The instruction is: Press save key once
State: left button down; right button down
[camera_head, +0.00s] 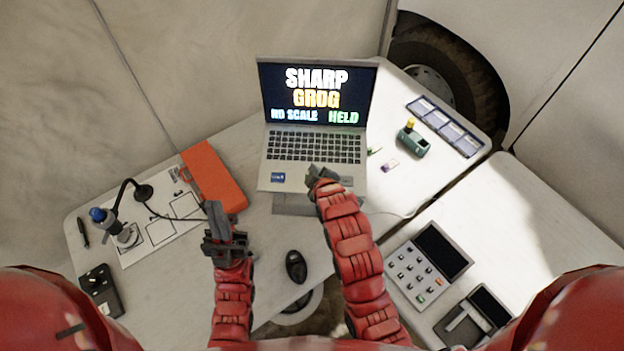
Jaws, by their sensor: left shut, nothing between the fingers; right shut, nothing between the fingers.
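An open laptop (270,160) stands in the middle of the table, its screen (317,95) reading "SHARP GROG NO SCALE HELD". Its keyboard (314,147) faces me; no key label is legible. A grey keypad device (408,278) with a dark display and several small buttons, one green and one orange, lies at the right; its labels are too small to read. My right gripper (318,172) is shut and empty over the laptop's front part, below the keyboard; contact cannot be told. My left gripper (214,212) is shut and empty, left of the laptop beside an orange case.
The orange case (212,175) lies left of the laptop. A microphone-like stand (122,232) and white sheet are further left. A black mouse (296,266) lies in front. A green device (413,142) and tray (445,127) are at back right. Another grey device (465,325) sits front right.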

jog(key=shift+w+f+b, duration=0.2)
jog(key=shift+f+b, duration=0.25)
jog(key=shift+f, duration=0.6)
jog(key=shift+w+f+b, duration=0.2)
jog(key=shift+f+b, duration=0.25)
jog(key=shift+f, duration=0.6)
jog(key=shift+f, duration=0.15)
jog(key=shift+f+b, duration=0.3)
jog(key=shift+b, duration=0.05)
jog(key=shift+w+f+b, duration=0.1)
jog(key=shift+f+b, duration=0.25)
jog(key=shift+f, duration=0.05)
dwell(0.7)
jog(key=shift+d+f, duration=0.1)
jog(key=shift+f, duration=0.15)
dwell(0.3)
jog(key=shift+r, duration=0.9)
jog(key=shift+r, duration=0.1)
